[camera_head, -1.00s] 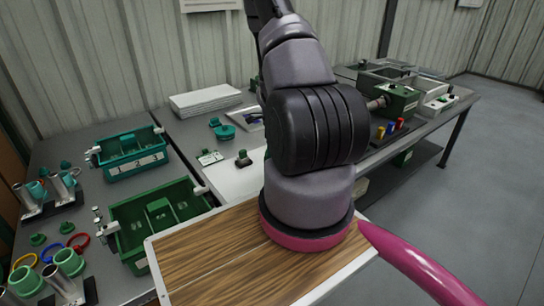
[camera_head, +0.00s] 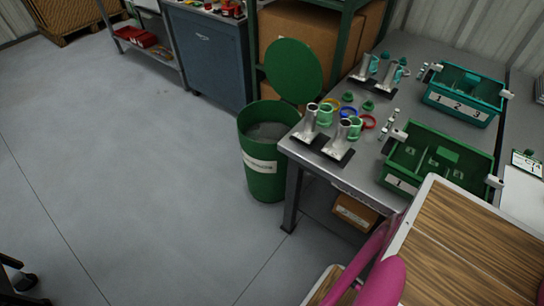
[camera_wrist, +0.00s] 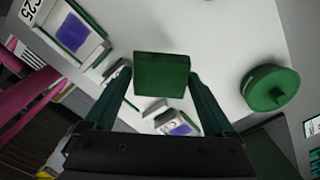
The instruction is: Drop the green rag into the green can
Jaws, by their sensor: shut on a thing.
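The green can (camera_head: 258,183) stands on the floor at the left end of the workbench in the head view. Its round lid (camera_head: 293,70) is tipped up at the back and its mouth is open, with a grey inside. In the wrist view my gripper (camera_wrist: 162,92) is shut on a dark green, block-shaped thing (camera_wrist: 162,75). Its surface looks flat, and I cannot tell from its look whether it is the green rag. My gripper is out of the head view, so its distance to the can does not show.
The grey workbench (camera_head: 362,172) holds metal tubes, coloured rings, a green tray (camera_head: 470,172) and a teal tray (camera_head: 490,82). Cardboard boxes (camera_head: 310,35) stand on a shelf behind the can. The floor (camera_head: 150,170) left of the can is clear. A green round lid-like thing (camera_wrist: 270,88) lies below my gripper.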

